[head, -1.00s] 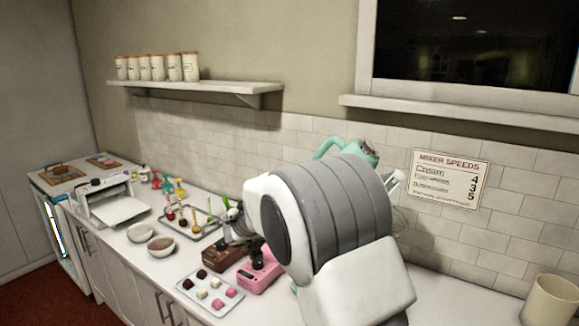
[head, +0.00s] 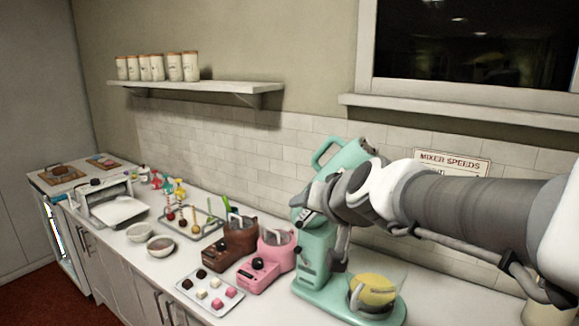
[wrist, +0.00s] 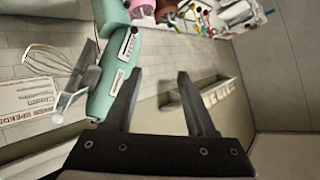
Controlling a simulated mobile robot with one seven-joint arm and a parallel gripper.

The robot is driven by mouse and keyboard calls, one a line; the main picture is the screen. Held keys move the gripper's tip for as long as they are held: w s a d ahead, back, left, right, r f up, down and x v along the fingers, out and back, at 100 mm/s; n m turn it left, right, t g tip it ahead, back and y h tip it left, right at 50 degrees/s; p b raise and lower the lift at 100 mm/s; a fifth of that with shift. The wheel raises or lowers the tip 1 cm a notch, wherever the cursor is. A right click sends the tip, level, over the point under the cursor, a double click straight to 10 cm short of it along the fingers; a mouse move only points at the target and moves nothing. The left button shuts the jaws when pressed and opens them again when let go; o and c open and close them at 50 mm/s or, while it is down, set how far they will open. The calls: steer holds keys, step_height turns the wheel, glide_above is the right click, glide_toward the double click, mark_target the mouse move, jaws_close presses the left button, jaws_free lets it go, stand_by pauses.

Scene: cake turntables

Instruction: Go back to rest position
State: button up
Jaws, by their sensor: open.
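My gripper shows in the wrist view (wrist: 160,100) with its two dark fingers apart and nothing between them. In the head view my arm reaches in from the right, and its end is in front of the mint-green stand mixer (head: 316,245). The mixer also shows in the wrist view (wrist: 118,75), left of my fingers, with a wire whisk (wrist: 55,60). A glass bowl with yellow contents (head: 375,291) stands on the mixer's base. In the head view my fingers are hard to make out.
A pink machine (head: 272,255) and a brown machine (head: 238,240) stand left of the mixer. A tray of small sweets (head: 209,296) lies in front. Bowls (head: 160,246) stand farther left. A shelf with jars (head: 200,88) and a speeds sign (head: 452,162) are on the wall.

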steer(key=s+d+f+g+h, duration=0.1)
steer(key=s+d+f, duration=0.4)
steer(key=s, duration=0.6)
steer(key=s+d+f+n+g+h, duration=0.1)
steer(key=s+d+f+g, duration=0.3)
steer(key=s, duration=0.7)
steer(key=shift+d+f+g+h, duration=0.35)
steer(key=shift+d+h, duration=0.25)
steer(key=shift+h, duration=0.2)
